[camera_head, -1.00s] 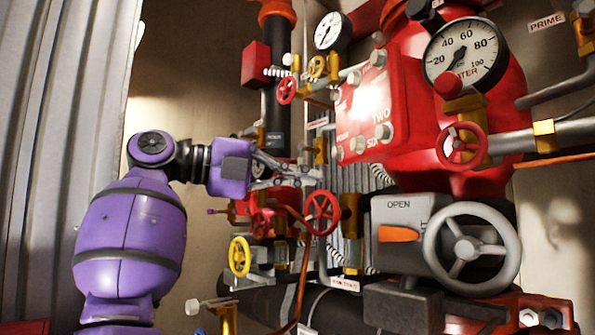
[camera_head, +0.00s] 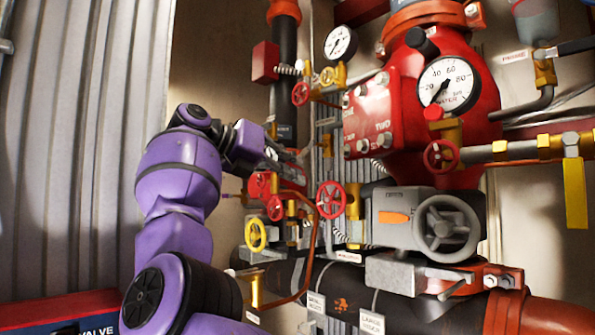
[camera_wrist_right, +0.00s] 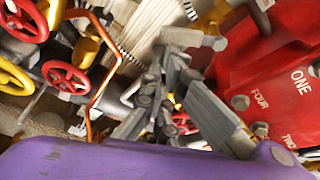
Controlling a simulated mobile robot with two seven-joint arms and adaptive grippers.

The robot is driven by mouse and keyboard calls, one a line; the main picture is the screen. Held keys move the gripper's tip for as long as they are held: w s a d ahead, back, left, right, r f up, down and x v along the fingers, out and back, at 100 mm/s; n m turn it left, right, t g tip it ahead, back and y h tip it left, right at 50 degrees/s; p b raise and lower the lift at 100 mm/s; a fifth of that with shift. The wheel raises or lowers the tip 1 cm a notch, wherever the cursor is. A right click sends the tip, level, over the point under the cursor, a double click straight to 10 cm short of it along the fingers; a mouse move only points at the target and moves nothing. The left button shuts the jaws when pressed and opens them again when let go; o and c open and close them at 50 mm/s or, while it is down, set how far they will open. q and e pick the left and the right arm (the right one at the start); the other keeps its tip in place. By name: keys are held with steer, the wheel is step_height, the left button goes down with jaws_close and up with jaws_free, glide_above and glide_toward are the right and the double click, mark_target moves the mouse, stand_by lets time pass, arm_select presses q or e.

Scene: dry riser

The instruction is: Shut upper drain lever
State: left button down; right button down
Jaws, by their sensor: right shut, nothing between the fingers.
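My right gripper (camera_head: 288,158) is at the end of the purple arm, left of the red valve body (camera_head: 370,120) and in front of the pipework. It is shut and empty. In the right wrist view its grey fingers (camera_wrist_right: 182,62) come together in front of ribbed metal, beside the red plate. No label that I can read names the upper drain lever, so I cannot tell which fitting it is. Small brass fittings beside the fingers are partly hidden by the gripper. A long yellow lever (camera_head: 575,192) hangs down at the far right. My left gripper is not in view.
A red handwheel (camera_head: 330,199) and a yellow handwheel (camera_head: 255,235) are below the gripper. A grey gearbox with a handwheel (camera_head: 446,228) is at the right. A large dark pipe (camera_head: 340,290) crosses the bottom. Corrugated metal (camera_head: 75,150) stands at the left.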

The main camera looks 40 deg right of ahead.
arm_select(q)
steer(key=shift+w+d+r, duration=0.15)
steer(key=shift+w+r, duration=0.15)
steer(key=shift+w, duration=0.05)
arm_select(e)
steer(key=w+r+m+t, duration=0.1)
steer(key=m, duration=0.1)
steer(key=w+r+m+t, duration=0.1)
steer(key=w+m, duration=0.1)
steer(key=shift+r, duration=0.15)
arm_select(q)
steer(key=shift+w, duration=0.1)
